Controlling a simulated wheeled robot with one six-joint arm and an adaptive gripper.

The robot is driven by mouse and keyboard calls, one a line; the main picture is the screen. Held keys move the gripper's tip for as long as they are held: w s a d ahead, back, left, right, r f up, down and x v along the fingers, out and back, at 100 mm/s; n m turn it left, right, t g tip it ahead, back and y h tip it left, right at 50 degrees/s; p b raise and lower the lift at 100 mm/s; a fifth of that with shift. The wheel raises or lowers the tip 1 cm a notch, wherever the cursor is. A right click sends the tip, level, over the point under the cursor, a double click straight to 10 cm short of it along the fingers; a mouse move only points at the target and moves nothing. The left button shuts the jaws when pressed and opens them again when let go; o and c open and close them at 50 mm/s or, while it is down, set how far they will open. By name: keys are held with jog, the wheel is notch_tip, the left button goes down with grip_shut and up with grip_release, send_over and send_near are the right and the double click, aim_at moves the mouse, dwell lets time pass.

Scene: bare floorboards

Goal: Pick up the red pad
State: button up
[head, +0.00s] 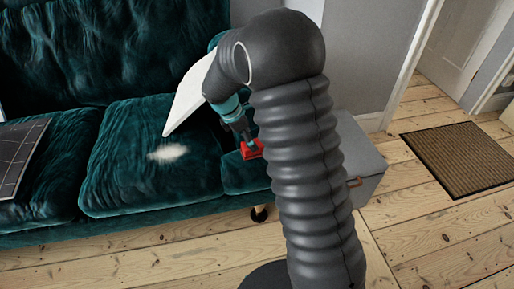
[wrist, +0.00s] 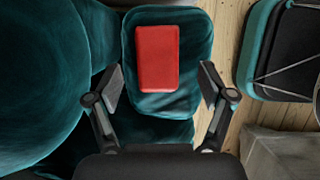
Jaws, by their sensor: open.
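The red pad (wrist: 158,57) is a flat red rectangle lying on a teal velvet cushion or arm of the sofa (wrist: 185,92). In the head view the red pad (head: 252,149) shows as a small red patch, partly hidden behind my arm. My gripper (wrist: 160,95) is open and empty, with one finger on each side. The pad lies ahead of the fingertips, roughly between their lines, a little left of centre. In the head view my gripper (head: 243,133) is just above the pad; I cannot tell the exact gap.
The teal sofa (head: 110,165) fills the left, with a dark gridded panel (head: 20,150) on it. A grey box (head: 368,165) stands right of the sofa. A brown doormat (head: 457,158) lies on open floorboards at the right. A black and teal object (wrist: 285,50) is at the wrist view's right.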

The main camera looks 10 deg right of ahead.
jog(key=x, duration=0.4)
jog(key=shift+w+f, duration=0.15)
jog(key=shift+a, duration=0.1)
jog(key=c, duration=1.3)
jog(key=shift+r, duration=0.45)
jog(key=r, duration=0.3)
jog(key=shift+d+r, duration=0.3)
jog(key=shift+r, duration=0.1)
jog(key=s+d+r, duration=0.2)
jog(key=d, duration=0.1)
jog(key=s+d+r, duration=0.2)
jog(key=d, duration=0.1)
jog(key=s+d+r, duration=0.2)
jog(key=d, duration=0.1)
jog(key=shift+d+r, duration=0.2)
jog(key=shift+d, duration=0.1)
jog(key=shift+w, duration=0.1)
